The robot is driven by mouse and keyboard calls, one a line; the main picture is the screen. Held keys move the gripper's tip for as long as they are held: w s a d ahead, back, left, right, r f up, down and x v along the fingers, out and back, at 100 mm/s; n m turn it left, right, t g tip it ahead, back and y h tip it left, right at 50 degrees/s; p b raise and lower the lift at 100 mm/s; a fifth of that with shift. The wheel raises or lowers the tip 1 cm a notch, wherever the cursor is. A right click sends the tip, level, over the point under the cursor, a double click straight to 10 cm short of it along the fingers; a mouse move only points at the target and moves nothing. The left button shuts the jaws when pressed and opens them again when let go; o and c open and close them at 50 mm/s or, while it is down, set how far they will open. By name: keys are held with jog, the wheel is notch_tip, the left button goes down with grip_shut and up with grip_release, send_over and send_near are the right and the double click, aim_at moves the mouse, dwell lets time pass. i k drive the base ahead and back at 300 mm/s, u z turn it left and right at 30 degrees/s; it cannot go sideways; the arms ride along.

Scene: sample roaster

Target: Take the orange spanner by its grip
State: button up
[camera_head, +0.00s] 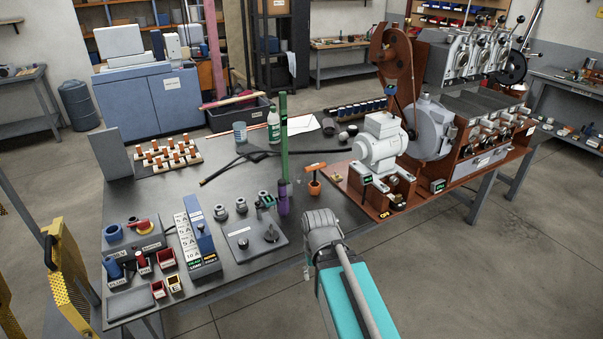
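An orange T-shaped tool (315,167), which looks like the orange spanner, stands upright at the front right part of the dark workbench (133,202). Its crossbar is at the top, and its lower end meets a small orange pot (314,187). Whether it stands in the pot or behind it is too small to tell. My arm reaches in from the bottom, and its grey wrist end is in front of the bench edge, nearer the camera than the tool and apart from it. A small pale part of my gripper (307,270) shows below the wrist. Its fingers are mostly hidden.
A green post with a purple base (284,190) stands just left of the tool. A grey motor machine (381,145) on a brown base stands to the right. A grey plate with knobs (253,242) lies front left. A black bent rod (262,155) lies behind.

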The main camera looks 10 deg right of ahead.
aim_at(314, 168)
jog(key=u, duration=0.45)
jog(key=i, duration=1.5)
jog(key=z, duration=0.05)
